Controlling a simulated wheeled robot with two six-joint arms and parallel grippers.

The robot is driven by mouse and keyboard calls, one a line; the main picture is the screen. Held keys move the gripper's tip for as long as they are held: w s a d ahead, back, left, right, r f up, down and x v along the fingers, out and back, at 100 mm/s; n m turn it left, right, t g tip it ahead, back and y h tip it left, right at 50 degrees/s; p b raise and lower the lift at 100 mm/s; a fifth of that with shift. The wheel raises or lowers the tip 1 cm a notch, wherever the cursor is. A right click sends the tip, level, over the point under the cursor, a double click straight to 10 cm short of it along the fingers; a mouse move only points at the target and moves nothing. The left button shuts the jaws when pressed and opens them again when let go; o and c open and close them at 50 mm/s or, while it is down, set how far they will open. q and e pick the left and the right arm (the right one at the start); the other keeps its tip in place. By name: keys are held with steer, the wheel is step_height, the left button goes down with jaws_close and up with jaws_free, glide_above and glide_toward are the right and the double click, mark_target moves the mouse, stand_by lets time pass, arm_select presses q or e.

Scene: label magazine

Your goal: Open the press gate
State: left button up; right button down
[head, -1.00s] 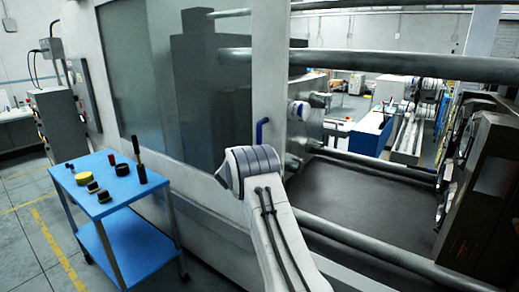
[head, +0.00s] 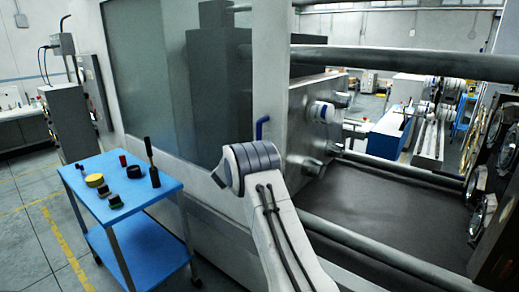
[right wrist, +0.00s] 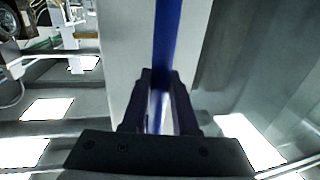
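The press gate (head: 165,85) is a large pale panel with a dark see-through window. Its right edge stands beside an open gap into the press. A blue upright handle (head: 262,128) is on the frame near that edge, its lower part hidden behind my right wrist. In the right wrist view, the blue handle (right wrist: 167,30) runs between the dark fingers of my right gripper (right wrist: 161,78), which sit close on both sides of it. In the head view my right arm hides these fingers. My left gripper is not in view.
A blue cart (head: 140,195) with small dark, red and yellow items stands left, near the gate front. Thick horizontal bars (head: 410,65) cross the press opening. A dark mould block (head: 500,190) is at the right. Grey floor shows at the far left.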

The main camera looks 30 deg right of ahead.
steer(key=c, duration=0.7)
jaws_free()
steer(key=shift+w+r, duration=0.1)
steer(key=shift+r, duration=0.05)
steer(key=shift+c, duration=0.2)
steer(key=shift+o, duration=0.3)
steer(key=b+v, duration=0.3)
steer(key=v, duration=0.7)
steer(key=shift+s+a+b, duration=0.2)
steer(key=shift+b, duration=0.1)
